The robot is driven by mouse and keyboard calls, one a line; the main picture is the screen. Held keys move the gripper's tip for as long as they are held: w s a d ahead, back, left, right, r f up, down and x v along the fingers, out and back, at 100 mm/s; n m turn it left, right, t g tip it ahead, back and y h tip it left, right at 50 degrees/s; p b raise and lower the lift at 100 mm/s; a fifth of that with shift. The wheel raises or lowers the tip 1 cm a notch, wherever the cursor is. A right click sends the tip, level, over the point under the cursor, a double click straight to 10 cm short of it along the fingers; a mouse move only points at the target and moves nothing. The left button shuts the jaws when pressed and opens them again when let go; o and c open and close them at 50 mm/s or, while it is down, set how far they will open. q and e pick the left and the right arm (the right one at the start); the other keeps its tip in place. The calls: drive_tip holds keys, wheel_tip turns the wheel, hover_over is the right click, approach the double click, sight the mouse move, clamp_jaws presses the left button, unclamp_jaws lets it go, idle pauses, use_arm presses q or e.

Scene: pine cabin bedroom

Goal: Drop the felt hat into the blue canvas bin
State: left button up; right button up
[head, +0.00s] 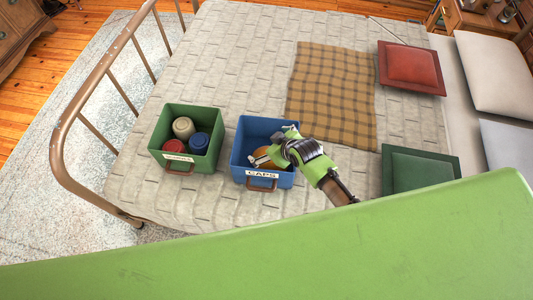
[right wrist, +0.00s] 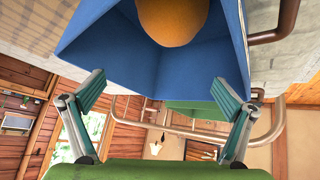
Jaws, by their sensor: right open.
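The blue canvas bin (head: 241,165), labelled CAPS, stands on the bed near its left side. A rounded orange-brown thing, which looks like the felt hat (head: 263,157), lies inside it, partly hidden by my right gripper (head: 276,148). In the right wrist view the hat (right wrist: 172,18) shows as a smooth dome against the blue bin walls (right wrist: 110,45). My right gripper (right wrist: 156,88) is open, its fingers spread apart with nothing between them, over the bin opening. My left gripper is not in view.
A green bin (head: 156,151) with several rolled items stands left of the blue bin. A brown plaid blanket (head: 335,85), a red cushion (head: 411,66) and a green cushion (head: 418,170) lie to the right. A metal bed rail (head: 68,150) runs along the left.

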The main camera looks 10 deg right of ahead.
drive_tip(key=v, duration=1.2)
idle(0.3)
